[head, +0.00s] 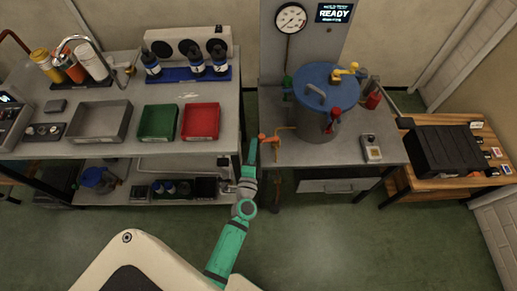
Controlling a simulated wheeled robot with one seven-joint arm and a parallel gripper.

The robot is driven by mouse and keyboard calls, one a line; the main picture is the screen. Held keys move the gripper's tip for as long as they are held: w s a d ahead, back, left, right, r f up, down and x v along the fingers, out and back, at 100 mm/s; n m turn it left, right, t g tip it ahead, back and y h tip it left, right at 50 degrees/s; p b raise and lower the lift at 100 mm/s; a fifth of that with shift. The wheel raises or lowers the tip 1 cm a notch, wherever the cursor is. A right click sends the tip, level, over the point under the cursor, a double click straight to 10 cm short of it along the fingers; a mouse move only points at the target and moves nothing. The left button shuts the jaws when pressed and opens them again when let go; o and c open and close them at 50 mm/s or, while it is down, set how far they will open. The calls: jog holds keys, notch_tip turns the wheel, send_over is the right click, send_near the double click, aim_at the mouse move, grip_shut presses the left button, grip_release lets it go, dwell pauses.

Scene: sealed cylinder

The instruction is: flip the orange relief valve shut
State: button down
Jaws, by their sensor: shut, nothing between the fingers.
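The orange relief valve (268,138) sits at the left edge of the metal bench, beside the sealed cylinder. Its small orange lever points left from thin brass-coloured piping (285,128). The sealed cylinder (318,121) is grey with a blue lid (327,80), and stands upright on the bench. My gripper (228,188) is small and dark at the end of my green and grey arm. It appears left of and below the valve, in front of the left bench's lower shelf, apart from the valve. It is shut and empty.
A red handle (333,115) and yellow fitting (343,74) are on the cylinder. Green (158,121) and red trays (201,121) lie on the left bench. Floor in front is clear.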

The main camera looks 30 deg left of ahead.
jog(key=shift+w+a, duration=0.25)
jog(key=shift+a, duration=0.1)
jog(key=shift+w+a, duration=0.1)
jog(key=shift+w, duration=0.05)
dwell(0.4)
jog(key=v, duration=1.1)
jog(key=shift+w, duration=0.1)
dwell(0.4)
